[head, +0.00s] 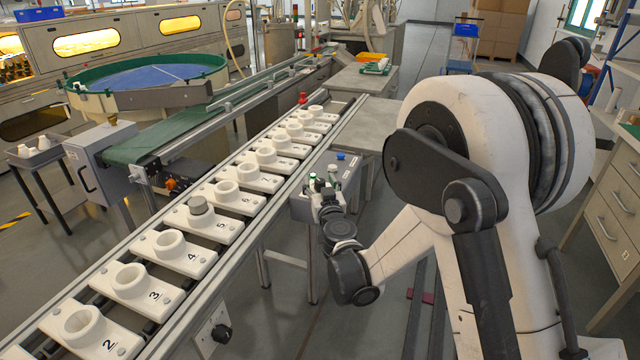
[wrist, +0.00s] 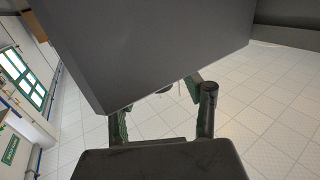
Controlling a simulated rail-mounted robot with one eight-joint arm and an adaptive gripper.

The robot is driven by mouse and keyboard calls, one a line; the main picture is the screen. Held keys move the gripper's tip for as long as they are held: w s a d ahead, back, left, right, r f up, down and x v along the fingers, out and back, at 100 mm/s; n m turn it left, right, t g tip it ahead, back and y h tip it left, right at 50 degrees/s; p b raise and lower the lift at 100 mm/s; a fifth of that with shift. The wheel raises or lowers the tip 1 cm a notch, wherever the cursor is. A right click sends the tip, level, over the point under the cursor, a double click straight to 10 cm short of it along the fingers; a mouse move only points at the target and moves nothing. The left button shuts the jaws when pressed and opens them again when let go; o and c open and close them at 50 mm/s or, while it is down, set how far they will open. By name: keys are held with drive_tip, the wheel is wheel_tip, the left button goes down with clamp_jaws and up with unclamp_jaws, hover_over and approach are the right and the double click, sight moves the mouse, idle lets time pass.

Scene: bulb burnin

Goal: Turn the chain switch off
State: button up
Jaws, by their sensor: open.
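A black rotary knob on a pale plate (head: 222,333) is on the near side of the chain conveyor (head: 240,235) in the head view; it looks like the chain switch, but I cannot read a label or its position. My gripper (head: 326,186) is farther back, in front of a grey control box (head: 303,208) with small coloured buttons on top. In the wrist view my gripper (wrist: 160,112) is open, its two fingers apart with nothing seen between them. A large dark grey slab (wrist: 150,45) fills the upper middle there, close to the fingers, and hides what is behind it.
A grey table (head: 368,125) is behind the control box. Open floor (head: 300,320) lies right of the conveyor.

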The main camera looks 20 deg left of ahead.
drive_tip(key=shift+c, duration=0.5)
clamp_jaws()
drive_tip(key=n+g+y, duration=0.2)
drive_tip(key=n+g+y+b, duration=0.1)
drive_tip(key=y, duration=0.1)
drive_tip(key=shift+w+d+n+g+y, duration=0.15)
drive_tip(key=shift+n+g+y, duration=0.15)
drive_tip(key=shift+n+g, duration=0.1)
drive_tip(key=n+g+y+b, duration=0.1)
drive_tip(key=n+g+y, duration=0.2)
drive_tip(key=g, duration=0.1)
drive_tip(key=shift+n+g, duration=0.3)
drive_tip(key=n+g, duration=0.3)
drive_tip(key=g, duration=0.2)
drive_tip(key=n+g+y, duration=0.1)
drive_tip(key=n+g, duration=0.2)
drive_tip(key=g, duration=0.2)
drive_tip(key=shift+n, duration=0.3)
